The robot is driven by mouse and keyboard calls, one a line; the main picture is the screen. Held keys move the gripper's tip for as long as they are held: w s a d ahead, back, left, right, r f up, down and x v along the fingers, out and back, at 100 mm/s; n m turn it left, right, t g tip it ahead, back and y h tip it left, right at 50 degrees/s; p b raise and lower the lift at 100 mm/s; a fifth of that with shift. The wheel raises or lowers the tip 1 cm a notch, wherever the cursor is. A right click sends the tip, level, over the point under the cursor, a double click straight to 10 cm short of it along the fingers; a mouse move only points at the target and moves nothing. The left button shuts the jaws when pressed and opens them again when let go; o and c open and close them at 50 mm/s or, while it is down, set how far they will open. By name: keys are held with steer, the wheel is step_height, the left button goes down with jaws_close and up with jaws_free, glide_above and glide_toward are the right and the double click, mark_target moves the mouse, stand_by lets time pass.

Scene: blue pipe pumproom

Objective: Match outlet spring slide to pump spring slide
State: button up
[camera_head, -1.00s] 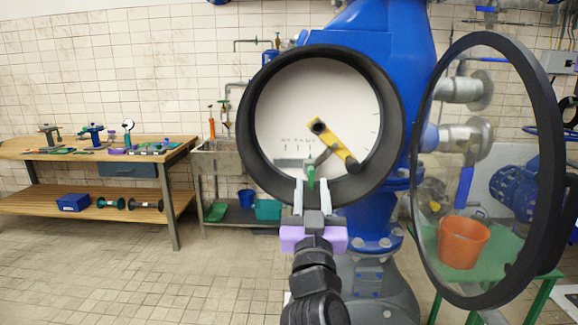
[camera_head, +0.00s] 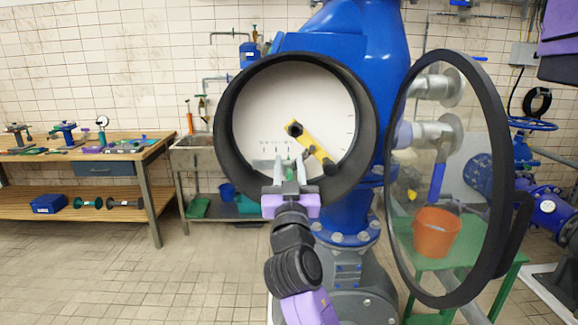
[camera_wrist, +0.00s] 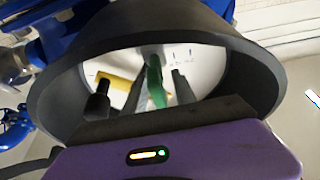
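A large round black-rimmed gauge housing (camera_head: 228,150) stands open in front of the blue pump body. Its white dial (camera_head: 262,112) carries small dark marks and a yellow bar (camera_head: 317,148) with a dark round end, tilted down to the right. A slim green piece (camera_head: 290,150) shows low on the dial; it also shows in the wrist view (camera_wrist: 155,82). I cannot tell which spring slide it is. My gripper (camera_head: 289,165) reaches into the lower part of the housing. Its fingers (camera_wrist: 140,95) are apart, one on each side of the green piece, with visible gaps.
The round glass door (camera_head: 490,180) hangs open at right, near the housing. Behind it an orange bucket (camera_head: 436,233) stands on a green table. A wooden workbench (camera_head: 70,203) with tools stands at left, beside a sink (camera_head: 196,155). The tiled floor at left is clear.

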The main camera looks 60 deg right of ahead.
jaws_close()
stand_by(1.3)
